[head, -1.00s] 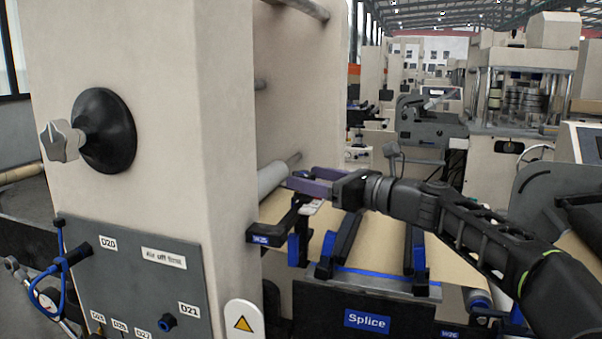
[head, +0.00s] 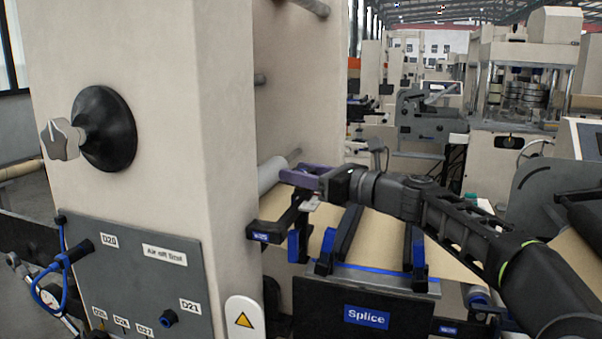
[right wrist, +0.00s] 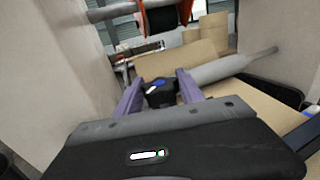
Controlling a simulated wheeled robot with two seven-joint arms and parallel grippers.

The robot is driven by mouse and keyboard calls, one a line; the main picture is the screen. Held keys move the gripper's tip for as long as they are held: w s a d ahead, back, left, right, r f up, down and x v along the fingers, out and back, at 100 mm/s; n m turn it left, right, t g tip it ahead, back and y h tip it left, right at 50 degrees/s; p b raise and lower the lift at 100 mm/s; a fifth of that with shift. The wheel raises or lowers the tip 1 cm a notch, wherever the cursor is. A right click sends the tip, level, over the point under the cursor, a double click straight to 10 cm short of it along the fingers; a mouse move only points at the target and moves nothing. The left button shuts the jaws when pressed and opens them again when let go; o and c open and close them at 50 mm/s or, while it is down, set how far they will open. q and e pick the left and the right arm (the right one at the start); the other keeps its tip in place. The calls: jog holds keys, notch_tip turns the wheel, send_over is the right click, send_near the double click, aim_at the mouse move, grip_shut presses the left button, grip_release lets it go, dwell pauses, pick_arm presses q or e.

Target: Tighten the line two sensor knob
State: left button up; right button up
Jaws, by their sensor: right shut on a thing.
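My right gripper (head: 285,178) reaches in from the right in the head view, with its purple fingers above the brown web near the beige column. In the right wrist view, its two purple fingers (right wrist: 157,88) are closed around a small black knob with a blue mark (right wrist: 160,93). I take it for the sensor knob, though no line number on it is readable. In the head view the knob is hidden by the fingers. A bracket with a blue label (head: 263,237), its text too small to read surely, stands just below the fingers. My left gripper is not in view.
A beige column (head: 150,180) fills the left, with a white star knob on a black disc (head: 103,128) and a grey valve panel (head: 135,275). A grey roller (head: 271,173) lies beside the fingers. The Splice table (head: 367,317) stands below, with dark blue-trimmed bars.

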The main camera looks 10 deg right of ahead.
jog(key=c, duration=0.5)
jog(key=shift+m+t+h+b, duration=0.6)
jog(key=shift+m+h+b, duration=0.1)
jog(key=shift+h, duration=0.2)
jog(key=m+t+h+b, duration=0.1)
jog(key=m+h, duration=0.1)
jog(key=h, duration=0.1)
jog(key=shift+t, duration=0.3)
jog(key=m+t+h+b, duration=0.1)
jog(key=m+h, duration=0.1)
jog(key=h, duration=0.2)
jog(key=shift+m, duration=0.4)
jog(key=shift+d+r+m+h, duration=0.15)
jog(key=shift+m+h, duration=0.45)
jog(key=shift+h, duration=0.6)
jog(key=shift+r, duration=0.1)
